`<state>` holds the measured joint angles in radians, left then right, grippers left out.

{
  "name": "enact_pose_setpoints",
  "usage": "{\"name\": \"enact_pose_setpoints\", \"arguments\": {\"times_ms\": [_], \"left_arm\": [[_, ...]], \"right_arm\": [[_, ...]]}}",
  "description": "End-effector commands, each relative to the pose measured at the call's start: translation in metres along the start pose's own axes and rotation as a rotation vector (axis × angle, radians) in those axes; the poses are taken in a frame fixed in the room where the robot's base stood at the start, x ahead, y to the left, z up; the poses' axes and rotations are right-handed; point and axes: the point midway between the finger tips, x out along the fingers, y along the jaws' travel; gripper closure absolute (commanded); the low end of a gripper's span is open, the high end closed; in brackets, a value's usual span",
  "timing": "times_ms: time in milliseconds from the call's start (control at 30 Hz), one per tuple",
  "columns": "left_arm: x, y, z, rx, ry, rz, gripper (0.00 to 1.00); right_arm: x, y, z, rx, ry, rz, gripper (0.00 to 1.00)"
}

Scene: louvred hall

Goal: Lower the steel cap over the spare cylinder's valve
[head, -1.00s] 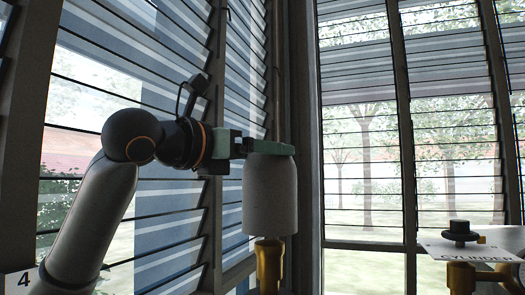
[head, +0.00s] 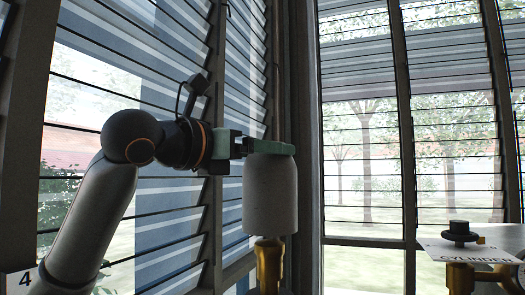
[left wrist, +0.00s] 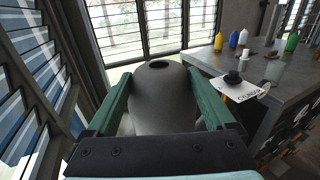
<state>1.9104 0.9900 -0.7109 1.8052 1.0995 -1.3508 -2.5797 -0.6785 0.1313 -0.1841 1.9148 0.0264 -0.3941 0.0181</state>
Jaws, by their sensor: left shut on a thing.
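The pale grey steel cap (head: 270,195) hangs upright in my left gripper (head: 262,146), which is shut on its top. In the left wrist view, the green fingers lie on either side of the cap (left wrist: 160,98), and a dark hole shows in its top. The brass valve (head: 268,265) stands directly below the cap in the head view. The cap's lower rim meets the valve's visible top there, so I cannot tell whether the rim is above it or partly around it. The cylinder's body is out of view. My right gripper is not in view.
A grey bench (left wrist: 225,62) stands at the right with several bottles. A white sheet (head: 468,252) lettered "CYLINDER" lies at its corner under a black knobbed object (head: 459,233). Another brass-coloured part (head: 461,277) shows below the sheet. Louvred windows (head: 170,90) rise close on the left.

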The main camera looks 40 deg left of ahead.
Motion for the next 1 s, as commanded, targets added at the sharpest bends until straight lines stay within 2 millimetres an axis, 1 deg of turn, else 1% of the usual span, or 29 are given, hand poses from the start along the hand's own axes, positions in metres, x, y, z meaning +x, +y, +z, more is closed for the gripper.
{"name": "enact_pose_setpoints", "arguments": {"times_ms": [1000], "left_arm": [[-0.001, 0.0, -0.032, 0.0, -0.008, -0.001, 1.0]], "right_arm": [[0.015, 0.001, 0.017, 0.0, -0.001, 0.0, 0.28]]}}
